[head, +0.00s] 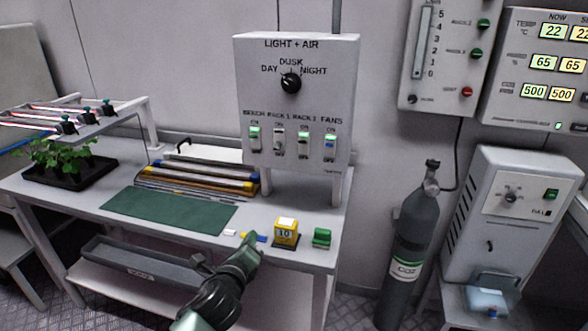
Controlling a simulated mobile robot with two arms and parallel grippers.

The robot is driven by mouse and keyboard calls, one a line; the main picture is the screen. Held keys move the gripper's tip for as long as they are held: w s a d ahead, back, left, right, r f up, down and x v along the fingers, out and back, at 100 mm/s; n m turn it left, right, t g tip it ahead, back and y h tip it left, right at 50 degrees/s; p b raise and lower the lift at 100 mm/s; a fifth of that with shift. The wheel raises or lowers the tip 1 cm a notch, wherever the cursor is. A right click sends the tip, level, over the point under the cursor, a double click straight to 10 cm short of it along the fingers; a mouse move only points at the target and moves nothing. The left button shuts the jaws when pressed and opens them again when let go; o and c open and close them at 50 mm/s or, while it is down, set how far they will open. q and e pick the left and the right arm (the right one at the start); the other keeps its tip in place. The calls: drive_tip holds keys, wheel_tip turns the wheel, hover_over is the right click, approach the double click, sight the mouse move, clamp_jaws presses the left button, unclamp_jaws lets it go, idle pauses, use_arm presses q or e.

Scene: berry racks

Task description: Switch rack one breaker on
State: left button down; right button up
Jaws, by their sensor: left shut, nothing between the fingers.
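The white LIGHT + AIR panel (345,110) stands at the back of the bench, with a row of breakers below its black dial. The rack one breaker (279,143) is second from the left. It shows no green at its top, and its lever seems to sit low, unlike the green-topped breakers on either side. My left gripper (250,241) is shut and empty above the bench's front edge, below and in front of the panel, apart from the breakers. My right gripper is out of view.
A yellow block marked 10 (286,232) and a green block (322,237) sit right of my left gripper. A green mat (170,209) and light tubes (200,180) lie to the left. A grey CO2 cylinder (408,240) stands right of the bench.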

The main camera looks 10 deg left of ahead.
sight(280, 151)
use_arm(q)
drive_tip(key=w+d+r+m+t+h, duration=0.1)
drive_tip(key=w+r+m+t, duration=0.1)
drive_tip(key=r+m, duration=0.3)
drive_tip(key=w+d+r+m+t+h, duration=0.1)
drive_tip(key=w+r+m+t, duration=0.1)
drive_tip(key=r+m, duration=0.3)
wheel_tip(280, 151, up, 4)
drive_tip(key=shift+w+d+m+b, duration=0.25)
drive_tip(key=shift+w+m+b, duration=0.15)
drive_tip(key=shift+w, duration=0.15)
drive_tip(key=w, duration=0.3)
drive_tip(key=w+r, duration=0.1)
drive_tip(key=w, duration=0.6)
drive_tip(key=shift+d+r, duration=0.25)
drive_tip(key=shift+d, duration=0.05)
drive_tip(key=shift+s+p, duration=0.1)
drive_tip(key=shift+p, duration=0.2)
